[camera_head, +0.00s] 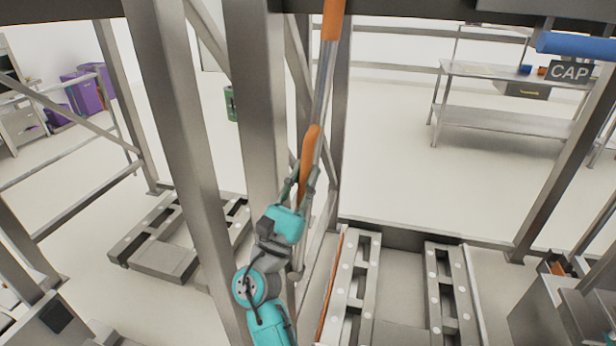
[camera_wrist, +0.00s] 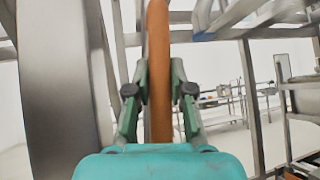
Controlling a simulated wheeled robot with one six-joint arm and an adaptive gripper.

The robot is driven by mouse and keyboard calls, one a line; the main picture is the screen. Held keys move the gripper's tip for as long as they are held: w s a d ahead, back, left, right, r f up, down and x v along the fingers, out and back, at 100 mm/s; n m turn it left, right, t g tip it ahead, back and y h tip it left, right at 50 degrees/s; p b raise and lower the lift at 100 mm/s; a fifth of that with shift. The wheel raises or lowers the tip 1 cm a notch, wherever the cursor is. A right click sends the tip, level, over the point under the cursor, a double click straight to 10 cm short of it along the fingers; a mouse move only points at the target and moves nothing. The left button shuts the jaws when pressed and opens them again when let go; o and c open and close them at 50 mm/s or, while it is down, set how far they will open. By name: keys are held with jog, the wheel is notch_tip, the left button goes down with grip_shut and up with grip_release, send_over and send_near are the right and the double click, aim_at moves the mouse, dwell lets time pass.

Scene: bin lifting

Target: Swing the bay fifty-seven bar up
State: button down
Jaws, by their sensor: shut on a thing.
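The bar (camera_head: 322,92) is a slim metal rod with orange sleeves, standing almost upright beside a thick grey post. Its upper orange sleeve (camera_head: 333,20) reaches the dark beam at the top of the head view. My gripper (camera_head: 306,176) is shut on the lower orange sleeve (camera_head: 309,145), with one finger on each side. In the wrist view the orange sleeve (camera_wrist: 158,35) rises between the fingers of my gripper (camera_wrist: 160,70). No bay number is readable.
Grey posts (camera_head: 180,130) stand close to the left of my arm. Roller rails (camera_head: 357,290) lie at floor level on the right. A workbench (camera_head: 500,75) stands behind, beyond open floor.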

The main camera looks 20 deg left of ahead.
jog(key=shift+f, duration=0.15)
jog(key=c, duration=1)
grip_release()
jog(key=v, duration=1.2)
